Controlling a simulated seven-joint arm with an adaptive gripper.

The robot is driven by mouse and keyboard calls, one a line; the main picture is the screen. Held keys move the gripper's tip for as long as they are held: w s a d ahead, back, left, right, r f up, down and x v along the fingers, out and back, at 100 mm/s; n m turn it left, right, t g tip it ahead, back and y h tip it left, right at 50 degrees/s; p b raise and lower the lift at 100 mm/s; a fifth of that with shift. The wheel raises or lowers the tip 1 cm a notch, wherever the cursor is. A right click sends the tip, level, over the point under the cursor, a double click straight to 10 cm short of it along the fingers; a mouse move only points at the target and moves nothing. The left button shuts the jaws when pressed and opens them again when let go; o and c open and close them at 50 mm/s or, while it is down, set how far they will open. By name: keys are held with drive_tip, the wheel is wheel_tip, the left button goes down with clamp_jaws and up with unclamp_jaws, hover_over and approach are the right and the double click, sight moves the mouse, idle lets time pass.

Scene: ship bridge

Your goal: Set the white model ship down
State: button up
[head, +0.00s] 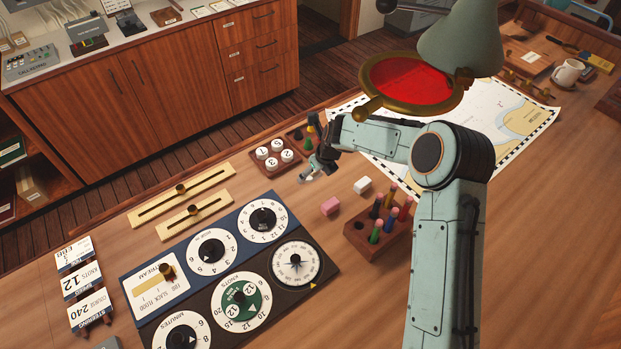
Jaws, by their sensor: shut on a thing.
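My gripper (314,170) is small and dark in the head view, left of the chart and just right of the tray of numbered discs. It is shut on a small whitish thing (308,177) at its fingertips, which I take to be the white model ship. Its shape is too small and too covered by the fingers to make out. It looks low over the wooden desk, and I cannot tell whether it touches the surface.
A tray (291,176) of white numbered discs and a dark tray of coloured pieces lie beside the gripper. A pink block (330,206), a white block (362,185) and a peg holder (362,243) stand nearer. A red-glass lamp (412,82) overhangs the chart (520,120). Dial panels lie front left.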

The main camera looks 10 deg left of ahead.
sight(311, 187)
drive_tip(key=w+f, duration=0.1)
drive_tip(key=w+a+f, duration=0.1)
drive_tip(key=w+f, duration=0.1)
drive_tip(key=shift+f, duration=0.3)
drive_tip(key=shift+w+a+f, duration=0.1)
drive_tip(key=shift+f, duration=1.55)
drive_tip(key=shift+f, duration=0.1)
drive_tip(key=o, duration=0.9)
drive_tip(key=shift+o, duration=0.2)
drive_tip(key=v, duration=0.7)
drive_tip(key=shift+r, duration=0.35)
